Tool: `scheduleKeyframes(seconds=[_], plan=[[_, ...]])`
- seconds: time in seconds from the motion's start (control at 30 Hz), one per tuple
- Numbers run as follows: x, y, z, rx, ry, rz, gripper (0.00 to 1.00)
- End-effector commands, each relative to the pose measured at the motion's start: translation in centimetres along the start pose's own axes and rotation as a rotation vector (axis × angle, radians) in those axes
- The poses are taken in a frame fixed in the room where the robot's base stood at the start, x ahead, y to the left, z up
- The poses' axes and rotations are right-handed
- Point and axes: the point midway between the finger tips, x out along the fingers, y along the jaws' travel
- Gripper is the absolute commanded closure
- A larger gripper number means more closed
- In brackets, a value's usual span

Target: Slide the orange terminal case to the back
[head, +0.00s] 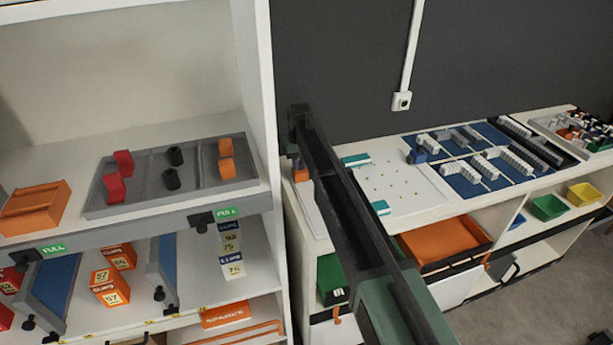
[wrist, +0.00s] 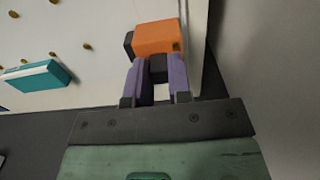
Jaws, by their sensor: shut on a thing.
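My gripper (wrist: 159,68) shows in the wrist view as two purple fingers, shut on the orange terminal case (wrist: 157,38). The case is a small orange block with dark parts at its side and between the fingers. It is over or on the white top near its edge; I cannot tell if it touches. In the head view the orange case (head: 300,174) shows beside the end of my arm, at the left end of the white counter (head: 420,205). My arm hides part of it, and the fingertips are hard to make out there.
A white shelf unit (head: 262,100) stands close left, with a grey tray (head: 195,190) of red, black and orange pieces and an orange box (head: 35,207). Teal-and-white blocks (head: 355,160) and a pegged white board (head: 400,183) lie right of my arm. A dark wall is behind.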

Motion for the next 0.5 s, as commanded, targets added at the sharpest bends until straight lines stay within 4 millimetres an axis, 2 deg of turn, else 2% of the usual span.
scheduleKeyframes(seconds=[0.03,0.17,0.5], plan=[[0.0,0.0,-1.3,0.000,0.000,0.000,1.00],[0.0,0.0,-2.6,0.000,0.001,0.000,1.00],[0.0,0.0,-3.2,0.000,0.005,0.000,1.00]])
